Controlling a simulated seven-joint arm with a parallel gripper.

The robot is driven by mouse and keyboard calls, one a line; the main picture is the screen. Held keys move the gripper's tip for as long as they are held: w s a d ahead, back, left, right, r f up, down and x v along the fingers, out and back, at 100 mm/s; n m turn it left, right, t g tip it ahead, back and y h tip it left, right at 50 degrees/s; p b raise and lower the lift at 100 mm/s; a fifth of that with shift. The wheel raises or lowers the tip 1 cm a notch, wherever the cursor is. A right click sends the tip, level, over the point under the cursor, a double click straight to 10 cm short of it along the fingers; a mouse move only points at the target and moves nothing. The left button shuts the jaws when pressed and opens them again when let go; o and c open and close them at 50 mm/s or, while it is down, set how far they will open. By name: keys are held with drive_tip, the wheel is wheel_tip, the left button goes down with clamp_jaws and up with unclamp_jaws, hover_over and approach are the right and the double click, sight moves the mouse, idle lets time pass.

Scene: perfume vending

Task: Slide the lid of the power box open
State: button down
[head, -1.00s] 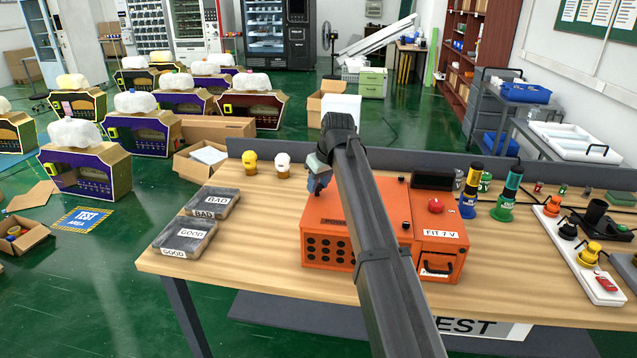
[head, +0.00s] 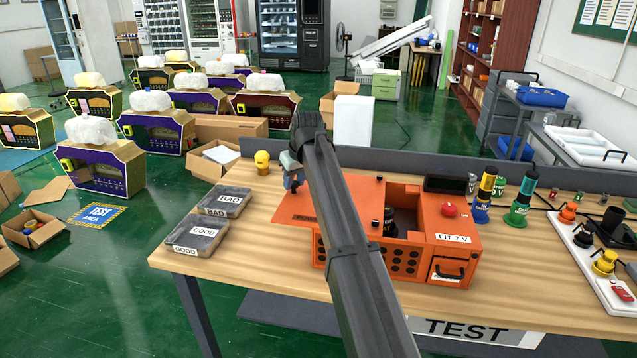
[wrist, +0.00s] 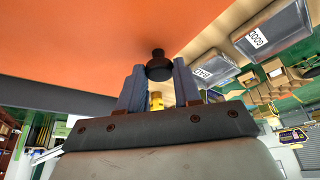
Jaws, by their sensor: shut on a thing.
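The orange power box (head: 455,230) stands on the wooden table. Its orange lid (head: 292,208) is slid to the left and juts past the box's left side, so part of the top is open. A dark cylindrical part (head: 389,222) shows inside the opening. My gripper (head: 292,178) is at the lid's left part, and my arm crosses in front of the box and hides some of it. In the wrist view my gripper (wrist: 160,88) has its two fingers on either side of the lid's dark knob (wrist: 159,66), shut on it. The lid's orange surface (wrist: 110,40) fills the upper left there.
Trays marked BAD (head: 222,202) and GOOD (head: 197,236) lie left of the lid. A yellow-topped bulb (head: 262,162) stands behind them. Blue (head: 484,196) and green (head: 522,200) cylinders stand right of the box. A grey partition (head: 400,160) runs along the table's back.

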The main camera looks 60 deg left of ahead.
drive_tip(key=s+a, duration=0.7)
drive_tip(key=shift+s+a, duration=0.2)
drive_tip(key=c, duration=0.8)
unclamp_jaws()
drive_tip(key=shift+r, duration=0.1)
drive_tip(key=v, duration=1.3)
drive_tip(key=shift+d+r, duration=0.25)
drive_tip(key=shift+w, duration=0.1)
